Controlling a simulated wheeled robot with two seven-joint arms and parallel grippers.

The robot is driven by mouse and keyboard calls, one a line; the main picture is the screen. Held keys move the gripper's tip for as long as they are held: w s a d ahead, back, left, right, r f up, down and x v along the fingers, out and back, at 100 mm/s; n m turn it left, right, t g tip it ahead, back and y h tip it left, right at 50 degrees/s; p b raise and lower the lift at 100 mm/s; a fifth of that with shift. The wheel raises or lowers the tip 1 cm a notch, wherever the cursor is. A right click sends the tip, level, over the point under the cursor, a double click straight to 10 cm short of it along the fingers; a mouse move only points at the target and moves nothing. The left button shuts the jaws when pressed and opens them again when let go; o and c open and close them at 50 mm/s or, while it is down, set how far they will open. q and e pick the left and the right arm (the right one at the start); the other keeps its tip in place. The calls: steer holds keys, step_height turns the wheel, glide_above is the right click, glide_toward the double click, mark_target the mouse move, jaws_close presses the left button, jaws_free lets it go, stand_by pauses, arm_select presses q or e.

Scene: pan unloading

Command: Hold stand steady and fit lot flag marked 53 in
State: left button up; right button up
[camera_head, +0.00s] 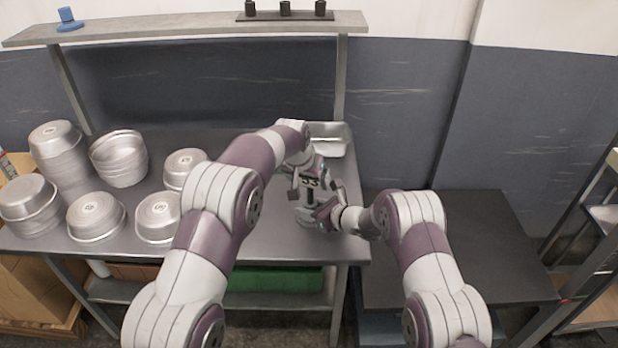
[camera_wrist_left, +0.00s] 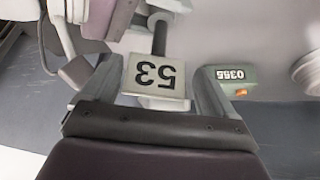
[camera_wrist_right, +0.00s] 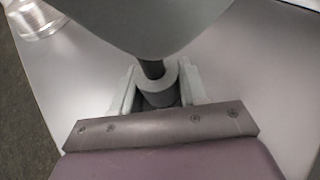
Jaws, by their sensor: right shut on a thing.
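The lot flag (camera_wrist_left: 157,76) marked 53 shows upside down in the left wrist view, on a dark rod (camera_wrist_left: 160,38). In the head view it is small, above the grey stand (camera_head: 306,214) on the table. My left gripper (camera_head: 309,178) has its fingers apart on either side of the flag plate, and it looks open. My right gripper (camera_wrist_right: 158,104) is shut on the stand's round grey collar (camera_wrist_right: 156,82), low down. The dark rod (camera_wrist_right: 152,67) runs down into the collar's top in the right wrist view. Its lower end is hidden.
Several upturned metal pans (camera_head: 95,215) fill the table's left side. A metal tray (camera_head: 328,140) lies at the back right. A raised shelf (camera_head: 190,24) bears a dark rack (camera_head: 285,14) and a blue item (camera_head: 68,18). A dark lower table (camera_head: 480,235) at right is clear.

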arm_select(q)
steer(key=shift+s+d, duration=0.1)
steer(key=shift+d, duration=0.25)
arm_select(e)
steer(key=shift+s+a+f, duration=0.1)
steer(key=shift+s+f, duration=0.05)
steer(key=shift+f, duration=0.25)
arm_select(q)
steer(key=shift+s+r, duration=0.1)
steer(key=shift+r, duration=0.25)
arm_select(e)
steer(key=o, duration=1.2)
arm_select(q)
steer(key=v, duration=1.1)
steer(key=shift+a, duration=0.3)
arm_select(e)
steer(key=shift+o, duration=0.2)
arm_select(q)
steer(key=shift+s+r, duration=0.1)
arm_select(e)
steer(key=shift+r, duration=0.1)
steer(key=v, duration=1.1)
steer(key=shift+r, duration=0.35)
steer(key=shift+d+r, duration=0.15)
steer(key=shift+d, duration=0.2)
steer(key=shift+s, duration=0.15)
